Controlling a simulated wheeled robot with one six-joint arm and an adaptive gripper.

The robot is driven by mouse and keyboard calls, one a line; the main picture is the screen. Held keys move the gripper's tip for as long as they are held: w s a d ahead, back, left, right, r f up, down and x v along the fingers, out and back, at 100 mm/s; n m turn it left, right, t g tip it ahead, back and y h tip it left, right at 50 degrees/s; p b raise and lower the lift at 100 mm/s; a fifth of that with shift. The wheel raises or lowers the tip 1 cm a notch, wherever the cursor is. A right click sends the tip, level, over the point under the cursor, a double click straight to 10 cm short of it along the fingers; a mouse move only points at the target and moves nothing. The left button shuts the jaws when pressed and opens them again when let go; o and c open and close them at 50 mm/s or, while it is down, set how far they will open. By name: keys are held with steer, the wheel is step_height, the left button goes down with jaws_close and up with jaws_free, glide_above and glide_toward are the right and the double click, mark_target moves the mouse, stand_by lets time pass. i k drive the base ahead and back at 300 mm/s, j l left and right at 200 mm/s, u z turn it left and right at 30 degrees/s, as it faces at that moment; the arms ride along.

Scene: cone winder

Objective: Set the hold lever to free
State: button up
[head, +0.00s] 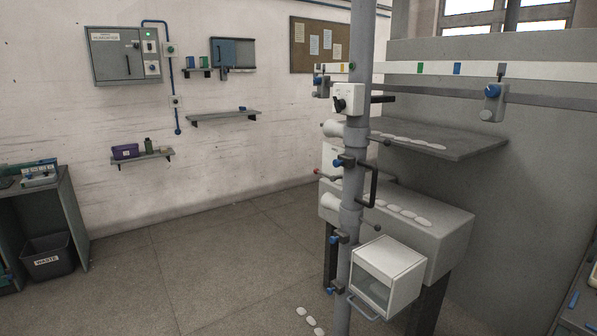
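No part is readably labelled as the hold lever, and I cannot tell for sure which one it is. A white switch box (350,97) with a dark knob or lever (340,104) on its front is mounted high on a grey vertical pole. A dark bar sticks out to the right behind it. Lower on the pole is a dark bent handle (373,184) with a blue clamp piece (338,163) to its left. A grey fitting with a blue knob (492,91) sits on the rail at the right. Any free or hold marking is too small to read. My gripper is not in view.
The grey pole (352,215) stands in front of the winder (440,235), which carries pale flat pieces. A white box with a clear front (388,277) juts from the pole low down. Wall shelves (222,118) and a waste bin (48,261) are left. Open floor (215,245) lies between.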

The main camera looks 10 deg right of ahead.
mark_target(333, 178)
steer(key=i+j+u, duration=0.35)
steer(key=i, duration=0.5)
steer(key=i+u, duration=0.35)
steer(key=i, duration=0.5)
steer(key=i+z, duration=0.2)
steer(key=i, duration=0.25)
steer(key=i+j+z, duration=0.2)
steer(key=i, duration=0.25)
steer(key=i+j+z, duration=0.25)
steer(key=i, duration=0.15)
steer(key=i+j+z, duration=0.2)
steer(key=i, duration=0.25)
